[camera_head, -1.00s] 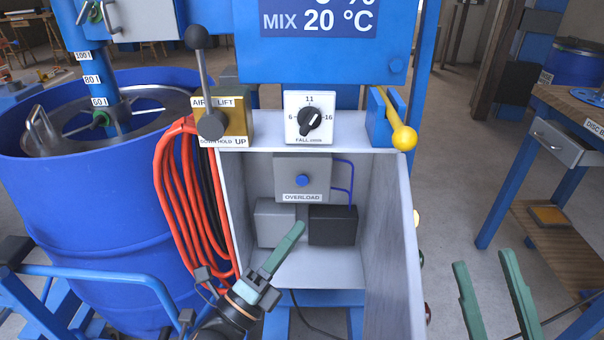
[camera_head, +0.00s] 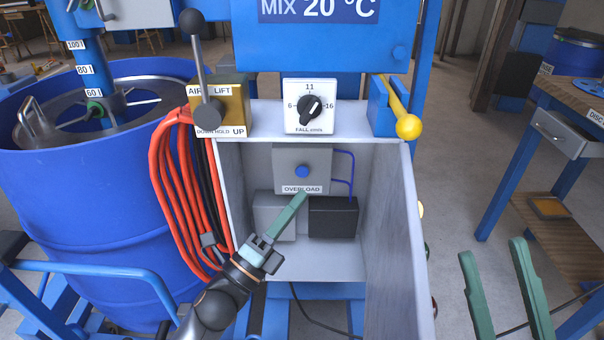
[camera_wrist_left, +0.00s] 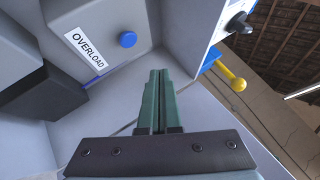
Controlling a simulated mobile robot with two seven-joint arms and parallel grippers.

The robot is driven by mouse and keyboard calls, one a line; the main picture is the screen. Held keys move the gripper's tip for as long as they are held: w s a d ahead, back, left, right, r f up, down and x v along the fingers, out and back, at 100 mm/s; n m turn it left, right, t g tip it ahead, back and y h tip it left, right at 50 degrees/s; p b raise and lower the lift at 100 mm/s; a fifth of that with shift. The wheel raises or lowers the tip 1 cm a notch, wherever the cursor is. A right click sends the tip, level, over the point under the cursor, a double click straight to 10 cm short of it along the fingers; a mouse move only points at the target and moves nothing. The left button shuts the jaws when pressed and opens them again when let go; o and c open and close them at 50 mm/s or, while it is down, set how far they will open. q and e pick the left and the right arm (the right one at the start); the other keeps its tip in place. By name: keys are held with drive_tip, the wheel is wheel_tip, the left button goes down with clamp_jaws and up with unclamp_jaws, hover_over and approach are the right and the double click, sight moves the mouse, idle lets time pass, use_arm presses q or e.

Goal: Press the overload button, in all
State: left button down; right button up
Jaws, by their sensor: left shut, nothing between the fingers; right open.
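The overload button is a round blue button (camera_head: 302,171) on a grey box labelled OVERLOAD, inside an open-fronted grey cabinet. It also shows in the left wrist view (camera_wrist_left: 127,39), above and left of the fingertips. My left gripper (camera_head: 302,196) is shut and empty, its green fingers pointing up into the cabinet. My right gripper (camera_head: 492,248) is open and empty at the lower right, outside the cabinet.
A black box (camera_head: 333,217) and a light grey box (camera_head: 275,214) sit below the overload box. The cabinet's right wall (camera_head: 388,230) stands between the two grippers. A dial (camera_head: 310,107), yellow-knobbed lever (camera_head: 408,126) and orange cable coil (camera_head: 172,200) surround the cabinet.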

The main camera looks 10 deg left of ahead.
sight(307, 169)
use_arm(q)
drive_tip(key=shift+w+a+b, duration=0.2)
drive_tip(key=shift+w+a, duration=0.05)
drive_tip(key=shift+w, duration=0.9)
drive_tip(key=shift+w+a+b, duration=0.15)
drive_tip(key=shift+w+a, duration=0.05)
drive_tip(key=shift+w, duration=0.9)
drive_tip(key=shift+w, duration=0.15)
drive_tip(key=shift+w+a, duration=0.1)
drive_tip(key=shift+w, duration=0.15)
drive_tip(key=shift+w+a, duration=0.1)
drive_tip(key=shift+w, duration=0.35)
idle(0.8)
idle(0.3)
drive_tip(key=shift+s, duration=0.85)
drive_tip(key=shift+s+d+p, duration=0.2)
drive_tip(key=shift+s, duration=0.65)
drive_tip(key=shift+s+d+p, duration=0.15)
drive_tip(key=shift+s+d, duration=0.1)
drive_tip(key=shift+s, duration=0.55)
drive_tip(key=shift+s+d+p, duration=0.2)
drive_tip(key=shift+s, duration=0.65)
